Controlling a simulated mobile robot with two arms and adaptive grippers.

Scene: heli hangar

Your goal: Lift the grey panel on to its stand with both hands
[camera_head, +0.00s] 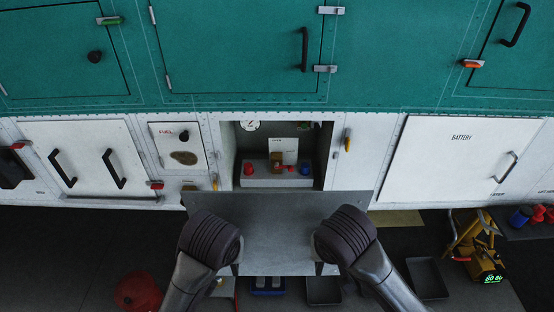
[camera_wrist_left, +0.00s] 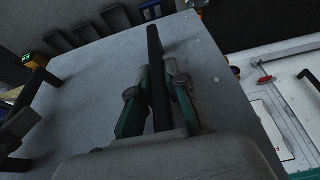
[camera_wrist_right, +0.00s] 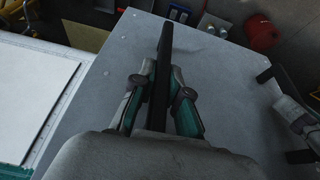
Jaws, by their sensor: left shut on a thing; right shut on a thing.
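The grey panel (camera_head: 270,207) is below and in front of an open bay in the white hull. It shows broad and flat in the left wrist view (camera_wrist_left: 225,100) and in the right wrist view (camera_wrist_right: 110,85). My left gripper (camera_wrist_left: 158,85) is shut on a black bar handle (camera_wrist_left: 154,45) of the panel. My right gripper (camera_wrist_right: 162,85) is shut on the other black handle (camera_wrist_right: 166,45). In the head view my wrists cover part of the panel and most of both grippers. I cannot make out which thing is the panel's stand.
The open bay (camera_head: 228,150) holds a gauge and red and blue caps. A closed battery door (camera_head: 450,165) is to the right. On the dark floor are a red round object (camera_head: 137,292), a black tray (camera_head: 427,278) and a yellow device (camera_head: 485,265).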

